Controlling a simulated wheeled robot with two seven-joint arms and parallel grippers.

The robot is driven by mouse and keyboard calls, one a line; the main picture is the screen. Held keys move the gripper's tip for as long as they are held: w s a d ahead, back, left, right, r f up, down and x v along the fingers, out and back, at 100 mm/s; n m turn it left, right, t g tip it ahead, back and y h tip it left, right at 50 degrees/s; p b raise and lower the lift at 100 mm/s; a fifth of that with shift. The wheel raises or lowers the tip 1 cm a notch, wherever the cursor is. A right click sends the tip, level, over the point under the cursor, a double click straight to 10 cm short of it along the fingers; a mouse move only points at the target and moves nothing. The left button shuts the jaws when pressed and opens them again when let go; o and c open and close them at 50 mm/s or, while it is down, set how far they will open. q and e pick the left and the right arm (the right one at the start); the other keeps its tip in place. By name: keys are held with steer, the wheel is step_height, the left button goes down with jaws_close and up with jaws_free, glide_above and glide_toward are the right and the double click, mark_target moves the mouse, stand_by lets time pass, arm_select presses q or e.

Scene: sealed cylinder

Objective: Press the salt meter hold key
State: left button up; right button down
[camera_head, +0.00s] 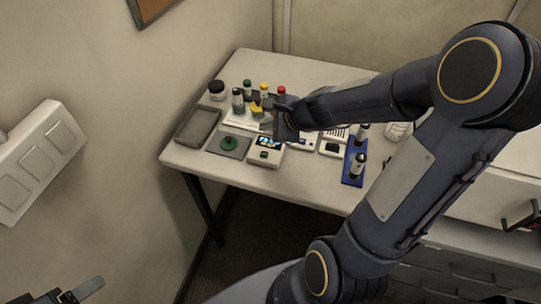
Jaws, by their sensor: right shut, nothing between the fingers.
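Several small white meters stand in a row on the table. The left one (265,154) has a lit coloured screen and a green key on its front. The middle one (302,143) is partly hidden by my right gripper. The right one (332,148) has a dark screen. I cannot read any label, so I cannot tell which is the salt meter. My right gripper (279,133) is shut and empty, just above and behind the left meter's screen; I cannot tell whether it touches. My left gripper (82,291) shows only partly at the bottom left corner.
A grey tray (198,126) and a grey pad with a green disc (229,143) lie left of the meters. Several capped bottles (238,99) stand behind. A blue rack (354,166) with vials stands right. The table's (300,182) front strip is clear.

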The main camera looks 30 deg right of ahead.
mark_target(264, 155)
steer(key=shift+w, duration=0.1)
steer(key=shift+f, duration=0.2)
step_height(264, 155, down, 8)
steer(key=b, duration=0.8)
steer(key=shift+f+b, duration=0.25)
steer(key=shift+b, duration=0.05)
stand_by(1.5)
steer(key=shift+f+b, duration=0.4)
steer(key=shift+b, duration=0.05)
steer(key=shift+f+b, duration=0.35)
stand_by(0.5)
steer(key=shift+r, duration=0.1)
steer(key=shift+r+p, duration=0.7)
steer(key=shift+p, duration=0.05)
steer(key=shift+r, duration=0.1)
